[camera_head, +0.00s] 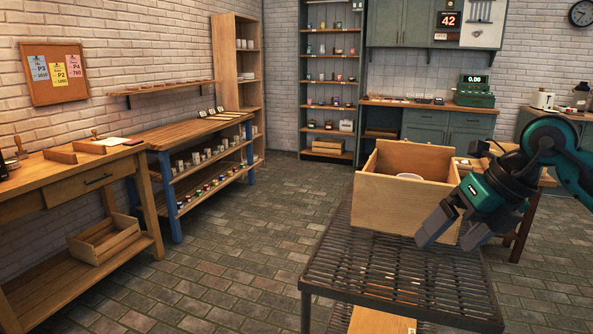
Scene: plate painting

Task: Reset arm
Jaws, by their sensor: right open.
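My right gripper (455,228) hangs in front of a wooden box (403,204), at its right side, in the head view. Its arm is teal and comes in from the right. Its two grey fingers are apart and no object shows between them. The open-topped box stands on a dark slatted metal table (385,270). A white round rim (410,176) shows inside the box; the rest of that thing is hidden by the box wall. I cannot tell whether the gripper touches the box. My left gripper is not in view.
A wooden workbench (75,170) with an empty crate (104,238) on its lower shelf stands at left. A blue-legged shelf (200,140) holds cups and small jars. Tall shelves and green cabinets (440,127) line the back. The tiled floor (225,255) in the middle is clear.

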